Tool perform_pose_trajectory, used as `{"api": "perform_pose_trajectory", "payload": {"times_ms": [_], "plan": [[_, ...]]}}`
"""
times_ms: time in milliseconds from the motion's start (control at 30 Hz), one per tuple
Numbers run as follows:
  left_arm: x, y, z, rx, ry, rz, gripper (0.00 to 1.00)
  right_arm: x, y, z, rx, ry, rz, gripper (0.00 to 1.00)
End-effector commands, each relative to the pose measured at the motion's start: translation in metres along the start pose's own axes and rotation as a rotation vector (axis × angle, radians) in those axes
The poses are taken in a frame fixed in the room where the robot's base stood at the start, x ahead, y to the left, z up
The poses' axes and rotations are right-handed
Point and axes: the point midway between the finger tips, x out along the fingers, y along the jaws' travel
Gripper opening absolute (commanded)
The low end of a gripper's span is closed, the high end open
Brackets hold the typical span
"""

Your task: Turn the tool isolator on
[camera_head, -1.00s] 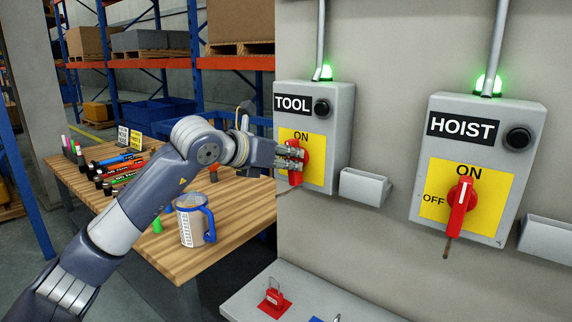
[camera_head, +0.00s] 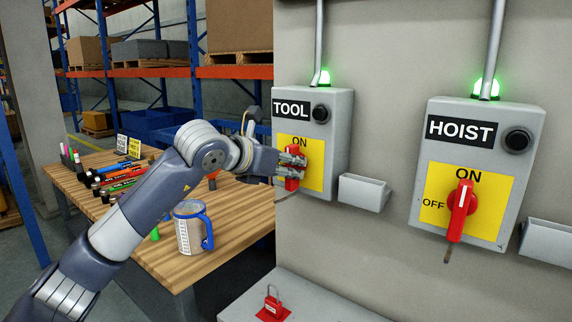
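The tool isolator (camera_head: 338,135) is a grey wall box labelled TOOL, with a yellow plate, a black round button and a lit green lamp on top. Its red handle (camera_head: 291,185) is partly hidden; red shows above and below my fingers, roughly upright under the word ON. My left gripper (camera_head: 292,166) is at this handle, with its fingers across the handle's middle. I cannot tell whether they are closed on it. My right gripper is not in view.
The hoist isolator (camera_head: 417,160), with a red handle and lit green lamp, is to the right. A small grey holder (camera_head: 363,192) sits between the boxes. A wooden table (camera_head: 165,262) with a mug (camera_head: 189,232) and markers stands left. A red padlock (camera_head: 272,308) lies on a ledge below.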

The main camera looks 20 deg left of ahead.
Motion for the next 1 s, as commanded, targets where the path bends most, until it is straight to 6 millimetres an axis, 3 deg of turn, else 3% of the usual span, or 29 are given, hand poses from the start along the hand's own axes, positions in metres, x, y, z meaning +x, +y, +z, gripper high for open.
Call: {"api": "perform_pose_trajectory", "payload": {"times_ms": [467, 1000], "plan": [[-0.007, 0.001, -0.001, -0.004, 0.002, 0.001, 0.38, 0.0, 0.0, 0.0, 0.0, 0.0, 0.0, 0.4], [-0.107, 0.001, 0.0, -0.003, -0.001, 0.002, 0.38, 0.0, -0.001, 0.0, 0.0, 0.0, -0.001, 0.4]]}}
